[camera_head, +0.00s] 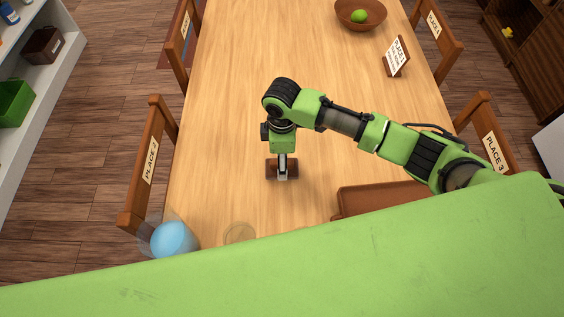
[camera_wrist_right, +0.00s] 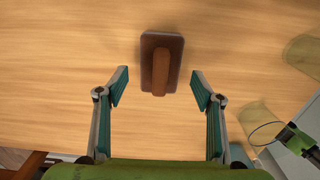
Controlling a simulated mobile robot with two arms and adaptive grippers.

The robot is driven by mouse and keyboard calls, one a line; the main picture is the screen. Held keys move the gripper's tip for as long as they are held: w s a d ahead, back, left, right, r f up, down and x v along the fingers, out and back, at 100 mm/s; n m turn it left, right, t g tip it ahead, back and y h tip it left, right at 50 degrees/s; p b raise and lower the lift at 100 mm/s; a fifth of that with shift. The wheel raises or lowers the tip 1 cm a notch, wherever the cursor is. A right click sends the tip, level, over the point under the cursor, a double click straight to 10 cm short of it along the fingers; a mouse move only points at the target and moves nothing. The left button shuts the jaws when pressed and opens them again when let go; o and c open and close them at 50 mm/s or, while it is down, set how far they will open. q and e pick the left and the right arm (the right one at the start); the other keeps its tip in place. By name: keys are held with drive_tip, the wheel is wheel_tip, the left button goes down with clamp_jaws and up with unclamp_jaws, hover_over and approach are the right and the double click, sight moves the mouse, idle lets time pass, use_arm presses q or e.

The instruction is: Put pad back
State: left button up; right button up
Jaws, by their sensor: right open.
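The pad (camera_wrist_right: 176,46) is a dark brown rounded block with a lighter brown bar handle across its middle, lying on the wooden table. In the head view the pad (camera_head: 271,170) shows on both sides of my right gripper (camera_head: 282,178), which is pointing down over it. In the right wrist view my right gripper (camera_wrist_right: 160,77) is open, its two fingers apart at either side of the pad's near end. The fingers do not appear to touch it.
A brown leather-like tray (camera_head: 345,203) lies to the right, partly hidden by my green body. A bowl (camera_head: 345,17) with a green fruit and a sign (camera_head: 396,57) stand farther back.

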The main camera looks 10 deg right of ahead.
wheel_tip(320, 180, up, 9)
drive_tip(key=shift+b, duration=0.3)
